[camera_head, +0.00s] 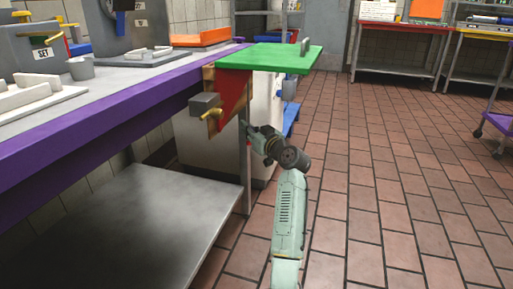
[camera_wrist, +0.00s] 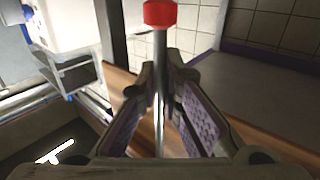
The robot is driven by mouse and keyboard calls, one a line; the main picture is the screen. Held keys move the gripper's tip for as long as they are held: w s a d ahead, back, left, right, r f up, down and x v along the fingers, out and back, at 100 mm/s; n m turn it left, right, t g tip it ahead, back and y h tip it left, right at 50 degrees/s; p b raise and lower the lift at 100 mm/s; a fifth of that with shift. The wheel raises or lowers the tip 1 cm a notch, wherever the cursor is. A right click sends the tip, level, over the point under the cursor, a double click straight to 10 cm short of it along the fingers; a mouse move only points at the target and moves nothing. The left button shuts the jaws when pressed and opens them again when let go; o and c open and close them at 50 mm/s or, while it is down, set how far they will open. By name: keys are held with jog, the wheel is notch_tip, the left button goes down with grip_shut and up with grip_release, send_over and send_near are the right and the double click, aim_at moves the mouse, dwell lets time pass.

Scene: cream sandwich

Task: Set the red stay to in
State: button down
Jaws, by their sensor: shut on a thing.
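A green leaf (camera_head: 272,57) sticks out level from the end of the purple-edged counter. Under it is a red triangular piece (camera_head: 232,92) against a brown bracket, which looks like the red stay. My gripper (camera_head: 249,132) is just below the leaf, near a grey leg, its fingertips small and partly hidden in the head view. In the wrist view, my gripper (camera_wrist: 163,80) is shut on a thin metal rod (camera_wrist: 160,110) with a red knob (camera_wrist: 160,14) at its far end. I cannot tell how the rod joins the red triangle.
A grey block with a brass lever (camera_head: 208,108) sits left of the bracket. The purple counter edge (camera_head: 100,135) and a metal lower shelf (camera_head: 130,215) lie to the left. A white cabinet (camera_head: 195,150) stands behind. Open tiled floor (camera_head: 400,200) is to the right.

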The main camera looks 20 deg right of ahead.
jog(key=shift+w+a+n+g+y+b, duration=0.15)
jog(key=shift+w+a+n+y+b, duration=0.25)
jog(key=shift+w+a, duration=0.3)
jog(key=shift+w+a+n+g+y+b, duration=0.1)
jog(key=shift+w+a+n+g+y, duration=0.1)
jog(key=shift+w+a+y, duration=0.45)
jog(key=shift+s+a+f, duration=0.1)
jog(key=shift+s+a, duration=0.05)
jog(key=shift+a, duration=0.05)
jog(key=c, duration=1.7)
grip_release()
jog(key=shift+d, duration=0.1)
jog(key=v, duration=1.2)
jog(key=shift+s, duration=0.1)
